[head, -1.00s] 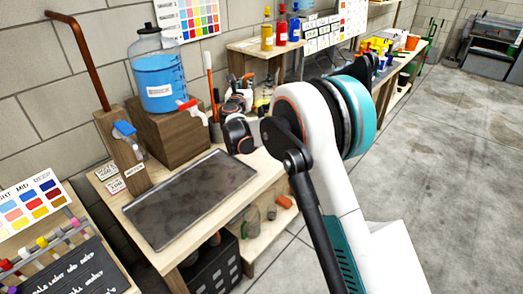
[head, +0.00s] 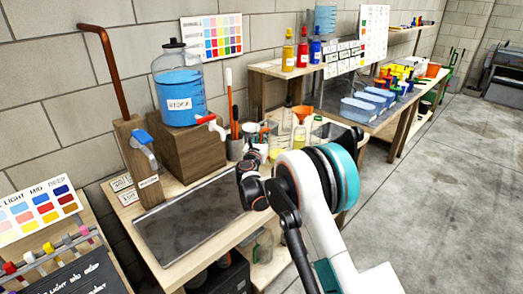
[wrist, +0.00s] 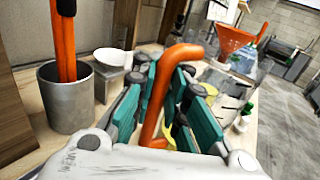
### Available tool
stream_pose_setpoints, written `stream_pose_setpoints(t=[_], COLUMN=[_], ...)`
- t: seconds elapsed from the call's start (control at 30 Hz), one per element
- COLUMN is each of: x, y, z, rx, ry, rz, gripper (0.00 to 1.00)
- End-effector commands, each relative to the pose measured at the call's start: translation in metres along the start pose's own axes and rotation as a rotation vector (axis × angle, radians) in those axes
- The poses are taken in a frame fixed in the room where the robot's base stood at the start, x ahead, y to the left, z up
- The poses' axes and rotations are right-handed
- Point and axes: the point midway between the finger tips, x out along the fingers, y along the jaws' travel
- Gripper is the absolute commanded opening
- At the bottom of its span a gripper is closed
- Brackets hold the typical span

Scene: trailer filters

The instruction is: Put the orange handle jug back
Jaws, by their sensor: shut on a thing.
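In the wrist view my gripper (wrist: 166,88) has its teal-and-grey fingers closed around the orange handle (wrist: 184,52) of the jug. The handle is a thick bent bar that runs down between the fingers. The jug's body is mostly hidden behind the fingers and my wrist, so I cannot tell whether it touches the bench.
A grey metal pot (wrist: 66,103) with orange-handled tools stands left of my gripper. An orange funnel (wrist: 234,40) sits to the right. A blue-filled dispenser (head: 181,88) stands on a wooden block. The dark tray (head: 190,222) is empty.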

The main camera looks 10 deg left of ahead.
Motion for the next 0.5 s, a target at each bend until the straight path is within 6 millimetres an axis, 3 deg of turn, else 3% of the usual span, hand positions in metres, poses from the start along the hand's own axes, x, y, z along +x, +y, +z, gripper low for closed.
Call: stream_pose_setpoints(t=[0.33,0.5], x=[0.000,0.000], y=[0.000,0.000], z=[-0.039,-0.043], rx=[-0.001,-0.001], ry=[0.000,0.000], rz=[0.000,0.000], gripper=[0.00,0.00])
